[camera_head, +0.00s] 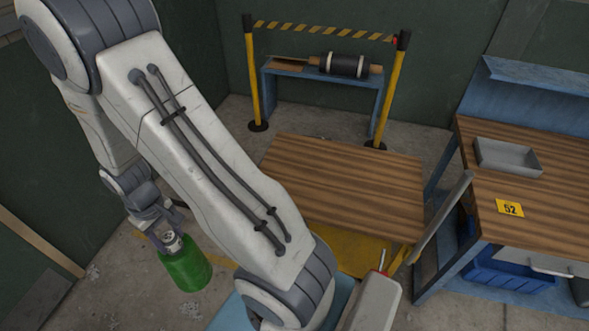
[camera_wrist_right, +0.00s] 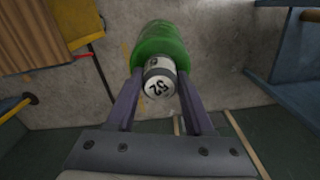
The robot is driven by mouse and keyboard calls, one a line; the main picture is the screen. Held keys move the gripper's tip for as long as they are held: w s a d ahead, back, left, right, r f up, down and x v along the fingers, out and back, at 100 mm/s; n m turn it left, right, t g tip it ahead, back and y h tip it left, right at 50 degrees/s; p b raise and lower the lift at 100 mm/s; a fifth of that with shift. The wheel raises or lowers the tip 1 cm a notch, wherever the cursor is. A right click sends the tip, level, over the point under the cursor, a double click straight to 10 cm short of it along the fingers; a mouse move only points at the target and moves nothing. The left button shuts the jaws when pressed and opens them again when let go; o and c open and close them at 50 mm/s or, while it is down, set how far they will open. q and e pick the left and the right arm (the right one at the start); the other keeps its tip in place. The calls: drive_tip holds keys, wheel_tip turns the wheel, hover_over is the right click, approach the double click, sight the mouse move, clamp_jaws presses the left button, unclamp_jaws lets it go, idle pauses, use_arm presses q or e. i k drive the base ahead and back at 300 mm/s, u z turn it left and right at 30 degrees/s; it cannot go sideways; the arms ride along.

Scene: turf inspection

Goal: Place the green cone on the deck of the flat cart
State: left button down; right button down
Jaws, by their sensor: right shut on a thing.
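The green cone (camera_head: 186,265) is at the lower left of the head view, low over the concrete floor. I cannot tell whether its base touches the floor. My right gripper (camera_head: 172,242) is shut on its pale top. In the right wrist view, the two fingers (camera_wrist_right: 160,78) stand on either side of the white top marked 52, with the green body (camera_wrist_right: 160,42) beyond. The flat cart's brown wooden deck (camera_head: 345,180) is right of the cone, bare where visible; my arm hides part of it. My left gripper is not in view.
A workbench (camera_head: 535,215) with a grey tray (camera_head: 508,157) and a yellow 52 tag (camera_head: 509,207) stands right of the cart. Yellow barrier posts (camera_head: 252,75) and a blue bench (camera_head: 325,80) with a roller are behind. A dark green wall is at left.

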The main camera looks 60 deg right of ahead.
sight(345, 184)
drive_tip(key=z, duration=0.3)
drive_tip(key=i, duration=0.9)
drive_tip(key=z, duration=1.15)
drive_tip(key=i, duration=0.7)
drive_tip(key=z, duration=0.6)
